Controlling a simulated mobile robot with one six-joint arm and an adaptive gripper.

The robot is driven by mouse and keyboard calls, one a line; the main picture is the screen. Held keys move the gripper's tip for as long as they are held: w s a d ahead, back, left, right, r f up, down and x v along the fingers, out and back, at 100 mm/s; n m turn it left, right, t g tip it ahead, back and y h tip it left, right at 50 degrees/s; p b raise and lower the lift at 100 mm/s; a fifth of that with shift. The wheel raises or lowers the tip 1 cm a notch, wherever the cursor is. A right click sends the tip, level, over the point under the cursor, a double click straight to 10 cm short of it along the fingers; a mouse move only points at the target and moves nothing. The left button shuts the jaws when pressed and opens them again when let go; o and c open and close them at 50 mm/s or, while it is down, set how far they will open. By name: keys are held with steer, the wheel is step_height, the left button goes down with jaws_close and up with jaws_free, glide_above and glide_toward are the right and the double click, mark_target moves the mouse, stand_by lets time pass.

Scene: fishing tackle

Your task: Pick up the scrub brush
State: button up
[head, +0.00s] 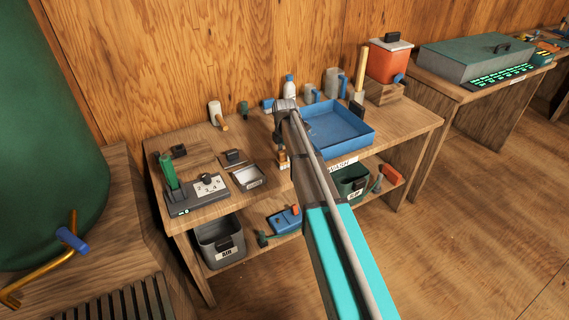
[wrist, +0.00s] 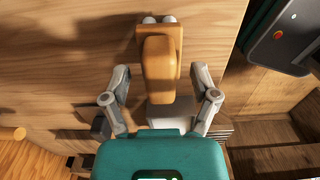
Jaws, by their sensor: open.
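An orange-brown thing (wrist: 161,70) with a pale block below it, which I take to be the scrub brush, is in the middle of the wrist view. In the head view a small brown thing (head: 283,160) shows at the table's front edge, just below my gripper; it is partly hidden, and I cannot tell its full shape. My gripper (wrist: 160,112) is open, with one finger on each side of the orange-brown thing and gaps to both sides. In the head view the gripper (head: 281,138) hangs above the table front, partly hidden by my arm.
A blue tray (head: 352,139) stands to the right on the wooden table. Grey tray (head: 249,184) and a scale-like device (head: 200,192) are to the left. Bottles and mugs (head: 331,82) line the back. Bins (head: 222,241) sit on the lower shelf.

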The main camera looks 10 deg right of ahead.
steer(key=shift+f, duration=0.1)
steer(key=shift+c, duration=0.3)
jaws_close()
stand_by(0.4)
